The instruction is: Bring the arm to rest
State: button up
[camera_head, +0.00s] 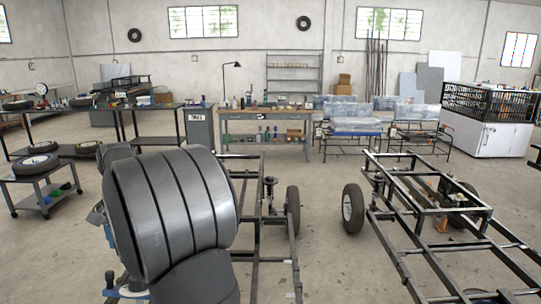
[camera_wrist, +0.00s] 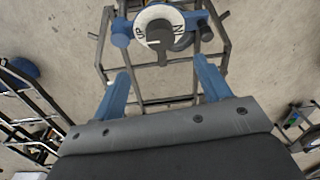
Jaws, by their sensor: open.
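My gripper (camera_wrist: 161,70) is open, its two blue fingers spread apart in the wrist view. Nothing is seen held between them. Beyond the fingertips is a white round dial (camera_wrist: 150,14) with black letters and a dark knob or lever (camera_wrist: 160,38); blue parts flank it. I cannot tell its exact distance from the fingers. In the head view my large grey arm fills the lower left foreground. Small blue parts (camera_head: 125,292) show at its lower left; I cannot tell whether they belong to my gripper.
A dark chassis frame (camera_head: 258,245) with a wheel (camera_head: 293,210) and an upright spring strut (camera_head: 270,190) stands right beside my arm. Another chassis (camera_head: 400,245) stands farther right. A low cart (camera_head: 45,190) is at left; a workbench (camera_head: 265,140) is behind. Bare floor lies between them.

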jog(key=shift+w+d+r+n+g+y, duration=0.2)
jog(key=shift+d+r+n, duration=0.1)
jog(key=shift+r+n, duration=0.25)
jog(key=shift+w+d+r+n+g+y, duration=0.1)
jog(key=shift+w+d+r+n, duration=0.2)
jog(key=shift+r, duration=0.4)
jog(key=shift+w+d+r+n+g+y, duration=0.15)
jog(key=shift+d+r+n, duration=0.1)
jog(key=shift+r+n, duration=0.3)
jog(key=shift+r, duration=0.1)
